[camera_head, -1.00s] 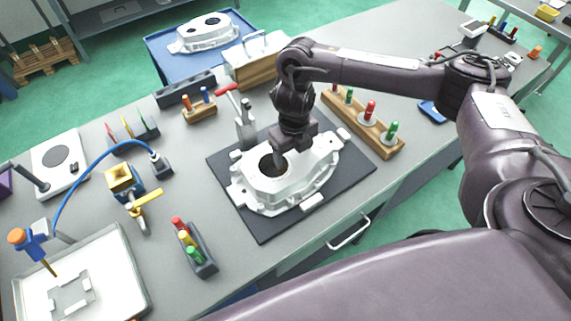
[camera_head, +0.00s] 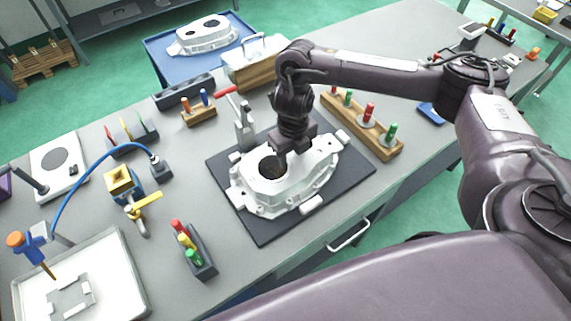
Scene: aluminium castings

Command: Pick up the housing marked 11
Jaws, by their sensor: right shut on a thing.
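A pale aluminium housing (camera_head: 300,181) with a dark round opening is at the black mat (camera_head: 349,185) in the middle of the bench. My right gripper (camera_head: 282,155) reaches down onto it from above and is shut on its upper part near the opening. The fingertips are largely hidden by the wrist and the casting. I cannot tell whether the housing touches the mat or is slightly clear of it. A second similar housing (camera_head: 204,35) lies on a blue cart (camera_head: 163,58) behind the bench. No number is readable on either housing. My left gripper is out of view.
A wooden block with coloured plugs (camera_head: 381,140) stands right of the mat. A red-handled toggle clamp (camera_head: 243,125) stands close at the back left. A plug rack (camera_head: 194,251), yellow-handled valve (camera_head: 140,208) and white tray (camera_head: 119,268) are to the left.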

